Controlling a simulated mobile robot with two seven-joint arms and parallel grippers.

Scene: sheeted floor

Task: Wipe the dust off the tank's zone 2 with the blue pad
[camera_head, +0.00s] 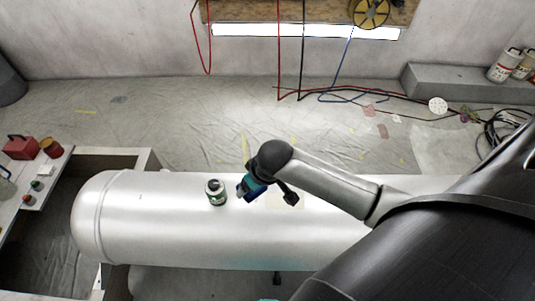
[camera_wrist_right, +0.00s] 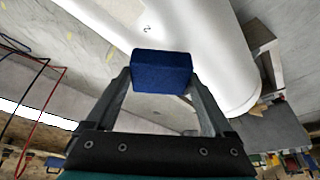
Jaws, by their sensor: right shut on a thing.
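The white tank (camera_head: 150,225) lies on its side across the head view, its rounded end to the left. A small dark mark shows on its upper surface toward that end; in the right wrist view the mark on the tank (camera_wrist_right: 215,50) looks like a 2. I cannot make out dust clearly. My right gripper (camera_wrist_right: 160,88) is shut on the blue pad (camera_wrist_right: 161,70), gripping it between both fingertips. In the head view this gripper (camera_head: 248,187) is over the tank's middle, just right of a small can; whether the pad touches the tank is unclear. My left gripper is not in view.
A bench (camera_head: 45,185) with a red box (camera_head: 20,147) is at left. Cables hang at the back wall. The sheeted floor (camera_head: 180,125) behind the tank is mostly clear.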

